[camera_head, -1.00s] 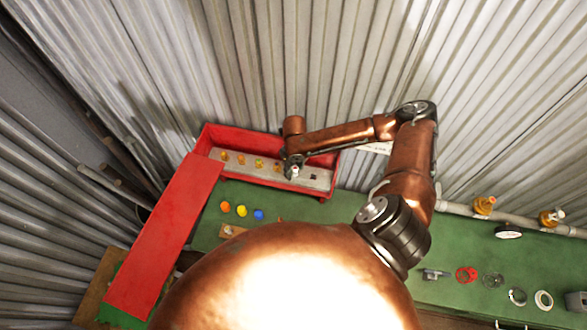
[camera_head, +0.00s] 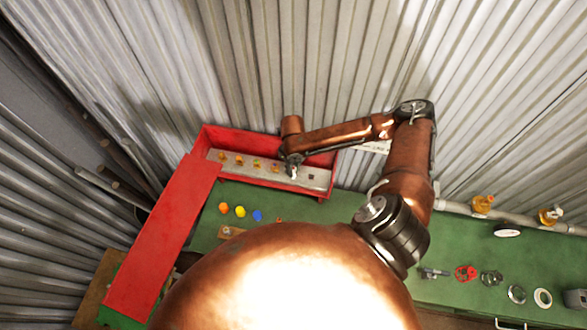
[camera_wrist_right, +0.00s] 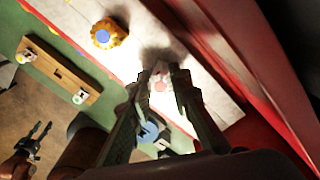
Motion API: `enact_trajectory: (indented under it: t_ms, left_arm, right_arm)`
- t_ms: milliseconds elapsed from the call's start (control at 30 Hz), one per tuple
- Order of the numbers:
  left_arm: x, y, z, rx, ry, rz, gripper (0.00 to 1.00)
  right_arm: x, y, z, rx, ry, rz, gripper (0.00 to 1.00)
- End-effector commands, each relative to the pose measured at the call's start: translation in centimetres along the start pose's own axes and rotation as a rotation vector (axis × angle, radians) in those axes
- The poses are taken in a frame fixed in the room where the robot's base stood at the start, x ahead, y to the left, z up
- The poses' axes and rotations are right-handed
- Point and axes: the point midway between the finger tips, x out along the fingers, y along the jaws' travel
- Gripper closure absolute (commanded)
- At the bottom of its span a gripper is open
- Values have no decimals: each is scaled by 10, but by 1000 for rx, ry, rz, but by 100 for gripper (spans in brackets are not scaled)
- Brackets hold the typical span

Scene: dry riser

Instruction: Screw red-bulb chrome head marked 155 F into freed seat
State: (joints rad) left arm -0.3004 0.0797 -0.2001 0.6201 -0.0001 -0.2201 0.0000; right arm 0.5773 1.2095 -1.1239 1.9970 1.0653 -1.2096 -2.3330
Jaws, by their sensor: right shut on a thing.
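My right gripper (camera_head: 291,163) is at the right part of the pale rack in the red box. It is shut on a small pale thing (camera_head: 294,172), probably the chrome head. In the right wrist view a reddish spot (camera_wrist_right: 160,86) shows between my right fingers (camera_wrist_right: 164,72); no 155 F marking is readable. The freed seat cannot be made out under the fingers. A dark square opening (camera_head: 311,177) shows just right of the gripper. My left gripper (camera_wrist_right: 41,133) shows small at the lower left of the wrist view, its fingers apart and empty.
Several brass heads (camera_head: 239,160) stand along the rack (camera_head: 321,181) left of my right gripper. The red box wall (camera_head: 250,140) rises close behind. Orange, yellow and blue pieces (camera_head: 240,211) lie on the green bench. Rings and fittings (camera_head: 466,273) lie at the right.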

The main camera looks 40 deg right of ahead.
Motion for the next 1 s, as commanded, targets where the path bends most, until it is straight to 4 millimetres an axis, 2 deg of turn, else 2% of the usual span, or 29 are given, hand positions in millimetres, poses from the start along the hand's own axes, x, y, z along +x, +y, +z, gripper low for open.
enact_trajectory:
  t_ms: [33, 400, 767, 900, 933, 1000]
  left_arm:
    - [1, 0, 0, 0, 0, 0, 60]
    - [1, 1, 0, 0, 1, 1, 60]
    - [0, -1, -1, 0, 1, -1, 60]
    - [0, -1, -1, 0, 1, -1, 60]
    - [0, -1, -1, 0, 1, -1, 60]
    - [1, -1, -1, 0, 1, -1, 60]
  right_arm:
    - [6, 12, -6, 17, 11, 23, 100]
    - [7, 11, -7, 457, 16, 21, 100]
    - [6, 9, -7, 502, 16, 19, 100]
    - [7, 10, -6, 611, 17, 19, 100]
    - [7, 10, -5, 618, 17, 18, 76]
    - [6, 10, -5, 612, 16, 18, 71]
